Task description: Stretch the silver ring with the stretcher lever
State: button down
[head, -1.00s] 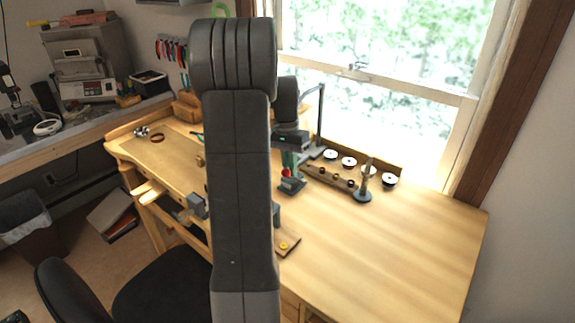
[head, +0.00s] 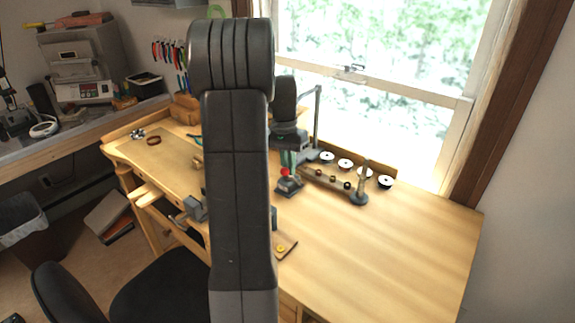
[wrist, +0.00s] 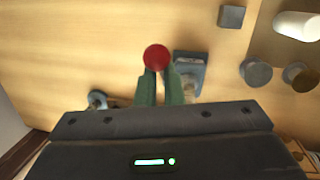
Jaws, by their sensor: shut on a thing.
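My gripper (head: 288,159) points down over the bench, its green fingers shut on the red-knobbed stretcher lever. The lever's red knob (head: 285,172) shows just below the fingers, and in the wrist view the knob (wrist: 157,57) sits at the fingertips (wrist: 160,78). The small grey-blue stretcher base (head: 289,188) stands on the bench under the gripper. A blue-grey block beside the fingers in the wrist view (wrist: 191,66) looks like part of this base. I cannot make out the silver ring; the fingers and my arm hide part of the area.
A wooden strip with small dark round pieces (head: 326,179) lies right of the stretcher. An upright post on a round base (head: 360,190) stands at its end. White-topped discs (head: 345,164) line the tray behind. The bench's right side (head: 390,245) is clear.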

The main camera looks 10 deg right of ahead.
jog(key=c, duration=1.3)
grip_release()
jog(key=shift+d+f, duration=0.1)
jog(key=shift+d, duration=0.35)
jog(key=shift+a, duration=0.2)
notch_tip(320, 180, up, 14)
jog(key=w, duration=0.2)
jog(key=shift+w+a+f+b, duration=0.2)
jog(key=shift+w+a+b, duration=0.05)
jog(key=shift+b, duration=0.2)
jog(key=shift+f, duration=0.1)
jog(key=s+f, duration=0.1)
jog(key=f, duration=0.8)
jog(key=s+f+p, duration=0.1)
jog(key=f, duration=0.3)
jog(key=shift+s+d+f, duration=0.2)
jog(key=shift+s, duration=0.1)
